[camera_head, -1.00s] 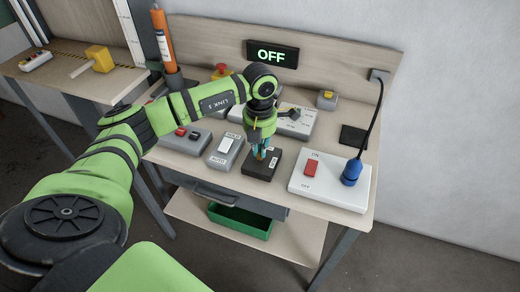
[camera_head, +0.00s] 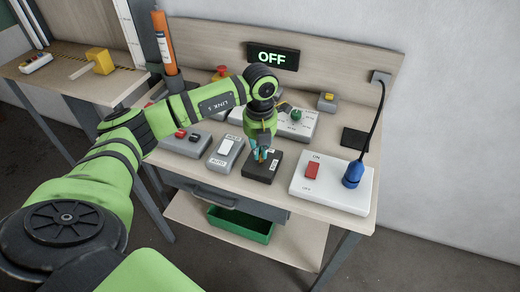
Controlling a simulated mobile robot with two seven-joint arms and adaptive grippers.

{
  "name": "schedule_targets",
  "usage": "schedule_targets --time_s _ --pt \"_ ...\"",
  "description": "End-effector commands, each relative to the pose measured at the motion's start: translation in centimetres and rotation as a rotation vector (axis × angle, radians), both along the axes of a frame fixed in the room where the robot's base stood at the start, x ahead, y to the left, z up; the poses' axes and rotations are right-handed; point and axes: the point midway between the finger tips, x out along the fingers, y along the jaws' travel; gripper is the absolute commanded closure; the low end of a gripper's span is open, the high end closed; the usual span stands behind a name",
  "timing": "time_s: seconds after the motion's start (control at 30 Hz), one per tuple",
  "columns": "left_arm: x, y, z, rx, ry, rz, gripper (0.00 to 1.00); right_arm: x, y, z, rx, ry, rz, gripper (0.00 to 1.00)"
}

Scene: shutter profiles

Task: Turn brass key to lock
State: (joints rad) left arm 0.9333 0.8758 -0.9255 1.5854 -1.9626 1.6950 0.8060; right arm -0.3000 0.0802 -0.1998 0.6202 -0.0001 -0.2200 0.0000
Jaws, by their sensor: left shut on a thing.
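A small black box (camera_head: 268,170) with white labels on its right side sits near the front edge of the workbench. My left gripper (camera_head: 260,155) points down at the left part of its top. Its fingers are shut on a small brass-coloured thing, which looks like the brass key; the fingers hide most of it. How far the key is turned cannot be made out. A black display (camera_head: 273,56) on the back board reads OFF in green letters. My right gripper is out of view.
Left of the black box stand a grey HOLD/AUTO rocker switch (camera_head: 226,154) and a box with red and black buttons (camera_head: 185,141). Right is a white panel (camera_head: 333,190) with a red switch and blue plug. A green-knobbed box (camera_head: 297,124) stands behind. A green bin (camera_head: 240,225) is below.

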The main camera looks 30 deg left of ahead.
Motion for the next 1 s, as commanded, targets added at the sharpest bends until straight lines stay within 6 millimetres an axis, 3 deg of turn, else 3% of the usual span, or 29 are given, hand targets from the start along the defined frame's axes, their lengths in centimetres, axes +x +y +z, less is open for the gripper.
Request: schedule_targets --time_s 0.2,0.23,0.27,0.3,0.67,0.83,1.0 --pt "0.0 0.0 0.1 0.0 -0.002 0.002 1.0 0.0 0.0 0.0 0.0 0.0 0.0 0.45" --pt "0.0 0.0 0.1 0.0 -0.002 0.002 0.81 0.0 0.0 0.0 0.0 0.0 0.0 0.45" --pt "0.0 0.0 0.1 0.0 -0.002 0.002 0.69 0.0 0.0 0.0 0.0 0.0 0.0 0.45" --pt "0.0 0.0 0.1 0.0 -0.002 0.002 0.65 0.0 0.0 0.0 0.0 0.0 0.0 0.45" --pt "0.1 0.0 0.3 0.0 -0.002 0.0 0.65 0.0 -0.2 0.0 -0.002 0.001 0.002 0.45" --pt "0.1 0.1 2.6 0.001 -0.006 0.001 0.65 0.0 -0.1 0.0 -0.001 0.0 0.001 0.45" --pt "0.1 0.0 6.4 0.0 -0.007 0.0 0.65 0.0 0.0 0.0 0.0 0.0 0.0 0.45"
